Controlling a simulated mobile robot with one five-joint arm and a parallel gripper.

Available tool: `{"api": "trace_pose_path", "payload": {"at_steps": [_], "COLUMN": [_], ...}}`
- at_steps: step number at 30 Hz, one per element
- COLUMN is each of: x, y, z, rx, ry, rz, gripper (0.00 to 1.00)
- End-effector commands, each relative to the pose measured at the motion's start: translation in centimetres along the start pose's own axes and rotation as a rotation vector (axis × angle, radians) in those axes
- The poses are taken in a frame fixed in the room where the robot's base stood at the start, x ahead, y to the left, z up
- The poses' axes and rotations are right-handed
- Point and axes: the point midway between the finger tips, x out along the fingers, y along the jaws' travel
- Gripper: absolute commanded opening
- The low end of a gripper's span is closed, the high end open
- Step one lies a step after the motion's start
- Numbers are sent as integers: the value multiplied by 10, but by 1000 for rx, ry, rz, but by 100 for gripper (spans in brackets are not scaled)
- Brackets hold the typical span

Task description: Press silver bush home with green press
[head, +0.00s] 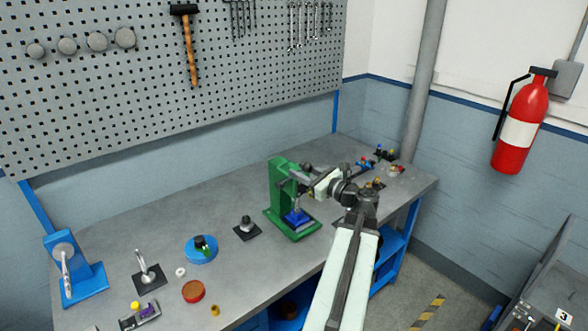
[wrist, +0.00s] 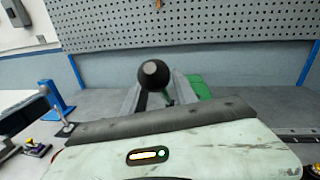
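The green press (head: 280,190) stands on the grey bench, with a blue fixture (head: 297,217) at its base. A silver bush cannot be made out there; the parts under the press are too small to tell. My gripper (head: 304,181) is at the upper front of the press, beside its lever. In the wrist view, a black ball knob (wrist: 154,75) shows at the gripper fingers (wrist: 158,98), with a thin rod below it. The fingers look spread apart around it, and I see no firm contact. Part of the green press (wrist: 198,88) shows behind them.
Left of the press are a dark post on a black pad (head: 247,231), a blue round holder (head: 201,253), a red dish (head: 193,291) and a blue lever tool (head: 75,270). Small coloured parts (head: 380,153) lie at the bench's far right. A pegboard (head: 150,90) hangs behind.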

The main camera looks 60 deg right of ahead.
Motion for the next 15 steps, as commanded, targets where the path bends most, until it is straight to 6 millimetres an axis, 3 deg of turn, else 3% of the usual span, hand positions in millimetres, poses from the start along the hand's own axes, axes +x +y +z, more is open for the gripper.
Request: {"api": "trace_pose_path", "payload": {"at_steps": [6,15], "x": [28,31], "y": [0,0], "z": [0,0], "rx": [-1,-1], "ry": [1,1], "rz": [1,0], "gripper": [34,32]}}
